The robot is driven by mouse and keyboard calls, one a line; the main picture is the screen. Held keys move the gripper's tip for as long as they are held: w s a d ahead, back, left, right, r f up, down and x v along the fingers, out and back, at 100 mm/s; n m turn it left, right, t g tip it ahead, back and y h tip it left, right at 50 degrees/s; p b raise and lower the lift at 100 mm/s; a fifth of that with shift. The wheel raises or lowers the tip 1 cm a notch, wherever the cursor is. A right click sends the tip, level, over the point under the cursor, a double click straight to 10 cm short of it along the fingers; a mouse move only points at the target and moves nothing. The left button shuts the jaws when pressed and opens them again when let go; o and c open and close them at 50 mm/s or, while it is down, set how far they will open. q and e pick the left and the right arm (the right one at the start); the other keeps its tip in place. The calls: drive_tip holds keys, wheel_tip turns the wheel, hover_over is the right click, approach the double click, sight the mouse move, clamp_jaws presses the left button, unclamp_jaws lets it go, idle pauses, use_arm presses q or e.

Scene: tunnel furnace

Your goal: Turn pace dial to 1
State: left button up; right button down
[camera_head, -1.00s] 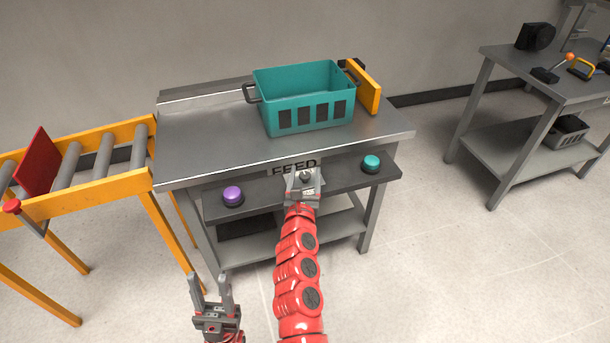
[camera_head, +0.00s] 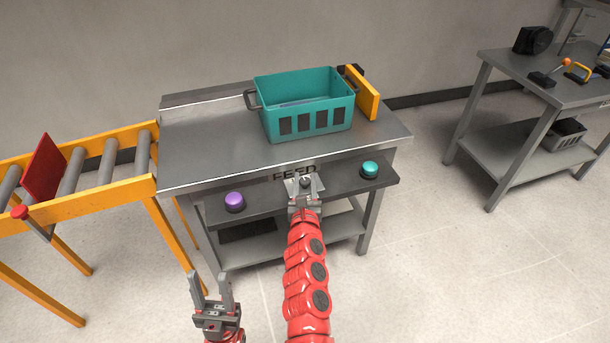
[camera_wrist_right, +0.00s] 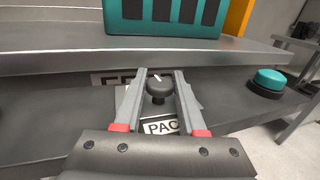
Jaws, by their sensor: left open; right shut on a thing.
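The pace dial (camera_wrist_right: 157,89) is a small black round knob with a white pointer mark. In the right wrist view it sits between the fingers of my right gripper (camera_wrist_right: 159,74), which is shut on it. A white label (camera_wrist_right: 160,127) reading "PAC" shows below it, the rest hidden by the gripper. In the head view my right gripper (camera_head: 305,184) is at the middle of the front shelf and covers most of the dial. The numbers around the dial cannot be read. My left gripper (camera_head: 212,280) is open and empty, low in front of the table.
A purple button (camera_head: 234,201) and a teal button (camera_head: 369,169) flank the dial on the dark shelf (camera_head: 340,182). A teal basket (camera_head: 305,103) stands on the metal table (camera_head: 205,143). A roller conveyor (camera_head: 95,190) is at left. A second table (camera_head: 500,63) stands at right.

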drive_tip(key=n+y+p, duration=0.1)
drive_tip(key=y+p, duration=0.1)
drive_tip(key=p, duration=0.1)
drive_tip(key=n+y+p, duration=0.1)
drive_tip(key=y+p, duration=0.1)
drive_tip(key=p, duration=0.1)
drive_tip(key=r+n+g+y+p, duration=0.1)
drive_tip(key=p, duration=0.2)
drive_tip(key=shift+d+n+y, duration=0.2)
drive_tip(key=shift+n+y, duration=0.2)
drive_tip(key=shift+f+n+g+y+p, duration=0.25)
drive_tip(key=shift+n+y+p, duration=0.25)
drive_tip(key=shift+y, duration=0.3)
drive_tip(key=shift+w+n+g+y, duration=0.1)
drive_tip(key=shift+n+g+y, duration=0.3)
drive_tip(key=shift+y, duration=0.1)
drive_tip(key=shift+a+f+n+g+y+p, duration=0.1)
drive_tip(key=shift+f+n+g+y+p, duration=0.1)
drive_tip(key=shift+n+g+y+p, duration=0.3)
drive_tip(key=shift+n+g+y+b, duration=0.45)
drive_tip(key=shift+n+g+y, duration=0.75)
drive_tip(key=shift+y, duration=0.6)
drive_tip(key=shift+a, duration=0.1)
drive_tip(key=c, duration=0.5)
unclamp_jaws()
